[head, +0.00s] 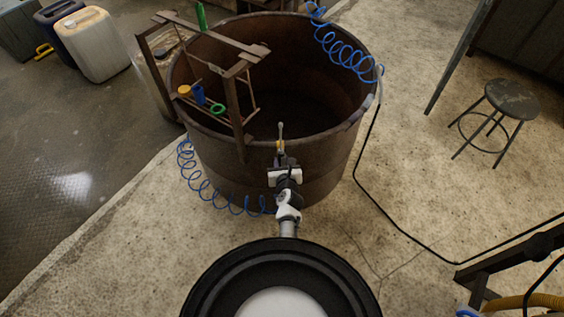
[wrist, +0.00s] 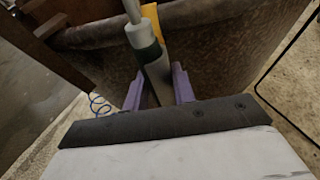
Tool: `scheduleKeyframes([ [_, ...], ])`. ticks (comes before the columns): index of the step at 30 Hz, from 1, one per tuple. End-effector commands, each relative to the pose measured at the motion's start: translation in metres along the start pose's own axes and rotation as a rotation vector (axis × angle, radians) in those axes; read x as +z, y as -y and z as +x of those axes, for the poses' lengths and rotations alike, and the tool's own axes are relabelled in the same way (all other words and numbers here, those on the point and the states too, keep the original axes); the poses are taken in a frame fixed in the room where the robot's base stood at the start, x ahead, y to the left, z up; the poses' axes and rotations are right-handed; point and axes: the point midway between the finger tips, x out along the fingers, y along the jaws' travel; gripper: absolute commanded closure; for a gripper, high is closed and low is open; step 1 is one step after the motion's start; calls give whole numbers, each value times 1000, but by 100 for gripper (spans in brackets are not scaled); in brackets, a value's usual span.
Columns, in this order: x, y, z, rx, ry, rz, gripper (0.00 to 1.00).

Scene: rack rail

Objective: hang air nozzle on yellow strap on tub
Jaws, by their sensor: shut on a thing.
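The rusty brown tub (head: 330,165) stands in the middle of the head view. Its rim and outer wall (wrist: 215,45) fill the upper wrist view. The yellow strap (wrist: 152,20) hangs at the near rim, partly hidden behind the air nozzle. My gripper (wrist: 158,88) has its purple fingers shut on the air nozzle (wrist: 143,38), a grey and dark green tool with a pale stem. It is held upright, slightly tilted, at the near rim, right in front of the strap. I cannot tell whether nozzle and strap touch. In the head view, the nozzle (head: 281,131) rises above my gripper (head: 283,162).
A brown metal rack (head: 240,68) with coloured items hangs over the tub's left rim. A blue coiled hose (head: 205,190) loops left of my gripper; another coil (head: 340,50) lies over the far rim. A black cable crosses the floor at right. A stool (head: 512,98) stands far right.

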Motion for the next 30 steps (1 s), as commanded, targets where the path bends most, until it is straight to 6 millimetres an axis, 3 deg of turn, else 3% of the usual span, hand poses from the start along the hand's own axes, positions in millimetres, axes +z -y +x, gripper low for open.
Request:
scheduleKeyframes([
  [11, -6, 0, 2, 0, 0, -1, 85],
  [12, -6, 0, 2, 0, -1, -1, 73],
  [18, -6, 0, 2, 0, -1, -1, 49],
  [30, -4, 1, 1, 0, -2, -1, 49],
])
